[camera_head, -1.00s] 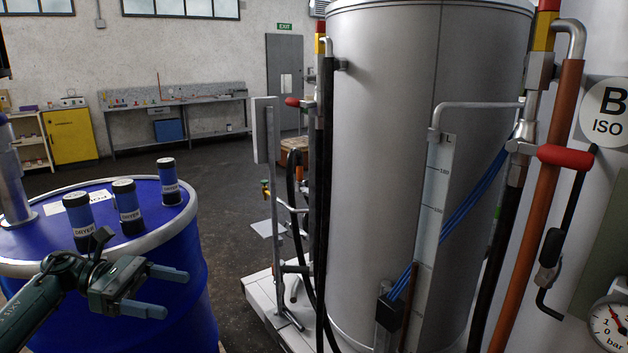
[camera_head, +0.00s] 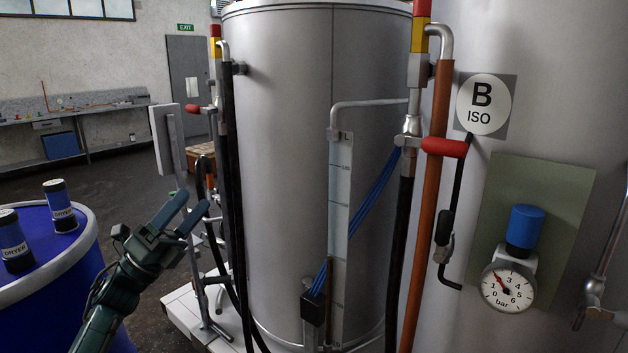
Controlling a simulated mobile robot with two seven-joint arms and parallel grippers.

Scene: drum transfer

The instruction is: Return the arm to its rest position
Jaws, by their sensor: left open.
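My left gripper (camera_head: 183,212) is in the lower left, in front of the grey tank (camera_head: 285,170) and to the right of the blue drum (camera_head: 85,270). Its two fingers are apart with nothing between them, pointing up and to the right. My left arm comes in from the bottom left. My right gripper is not in view.
Two dryer canisters (camera_head: 60,207) show on the drum. Pipes with a red-handled valve (camera_head: 445,147) stand between the grey tank and tank B. A gauge (camera_head: 507,287) under a blue cap (camera_head: 524,227) is at right. Open floor (camera_head: 110,190) lies behind the drum.

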